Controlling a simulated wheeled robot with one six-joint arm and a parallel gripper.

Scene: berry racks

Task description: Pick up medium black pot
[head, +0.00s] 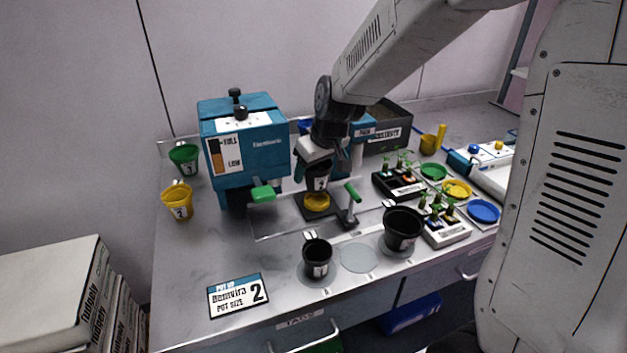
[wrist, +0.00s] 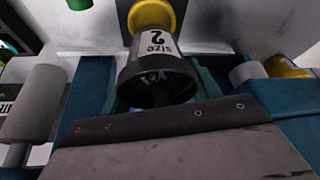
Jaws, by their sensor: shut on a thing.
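The medium black pot (head: 318,183) with a white "2" label is between the teal fingers of my gripper (head: 315,173), which is shut on it. In the wrist view the pot (wrist: 155,72) shows its dark open rim toward the camera and its "Size 2" label. A yellow round piece (head: 316,202) is just below the pot, on a dark plate; it also shows in the wrist view (wrist: 152,14). I cannot tell whether pot and yellow piece touch. A small black pot (head: 317,259) and a large black pot (head: 403,231) stand near the front edge.
An empty round spot (head: 358,257) lies between the two standing pots. A blue dispenser (head: 243,145) stands left of my gripper, and a green-handled lever (head: 351,205) right of it. Seedling trays (head: 446,232) are at the right.

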